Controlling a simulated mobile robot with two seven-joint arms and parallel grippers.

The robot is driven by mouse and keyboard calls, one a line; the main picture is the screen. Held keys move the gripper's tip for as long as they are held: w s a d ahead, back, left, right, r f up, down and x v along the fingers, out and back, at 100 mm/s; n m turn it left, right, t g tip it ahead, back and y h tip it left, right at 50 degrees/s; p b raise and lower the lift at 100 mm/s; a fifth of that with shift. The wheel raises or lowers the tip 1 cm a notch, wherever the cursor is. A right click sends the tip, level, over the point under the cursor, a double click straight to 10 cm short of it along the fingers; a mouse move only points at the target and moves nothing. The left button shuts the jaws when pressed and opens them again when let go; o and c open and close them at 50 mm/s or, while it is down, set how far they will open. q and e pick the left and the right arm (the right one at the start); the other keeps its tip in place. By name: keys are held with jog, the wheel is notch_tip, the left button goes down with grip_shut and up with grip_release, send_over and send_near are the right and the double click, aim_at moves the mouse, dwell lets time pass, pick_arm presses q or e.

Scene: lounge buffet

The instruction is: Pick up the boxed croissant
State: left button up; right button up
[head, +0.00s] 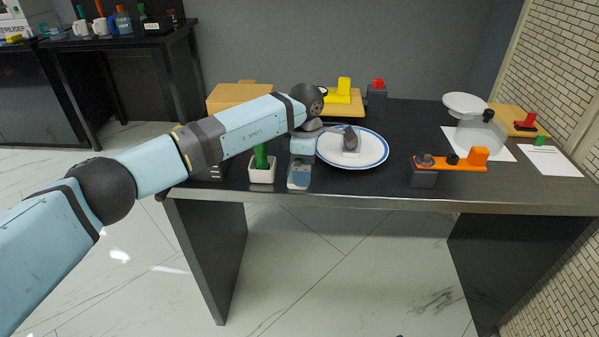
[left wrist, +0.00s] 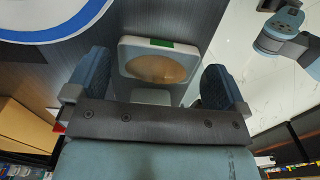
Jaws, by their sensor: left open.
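The boxed croissant appears to be the white-rimmed box with a rounded brown top and a green strip (left wrist: 160,67) in the left wrist view. It lies between the two fingers of my left gripper (left wrist: 156,88), one finger to each side. The gripper is open; whether a finger touches the box is unclear. In the head view my left gripper (head: 299,175) points down near the table's front edge and hides most of the box.
A potted cactus (head: 262,172) stands close to the left of the gripper. A blue-rimmed plate (head: 372,155) is close on its right, with a grey item (head: 350,140) on it. A cardboard box (head: 240,92) stands behind. An orange-topped device (head: 455,162) is farther right.

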pick_arm(q)
jog(key=shift+f, duration=0.95)
jog(key=c, duration=0.6)
jog(key=shift+r, duration=0.2)
notch_tip(320, 180, up, 20)
jog(key=p, duration=0.2)
jog(key=shift+p, duration=0.3)
jog(key=shift+f, duration=0.1)
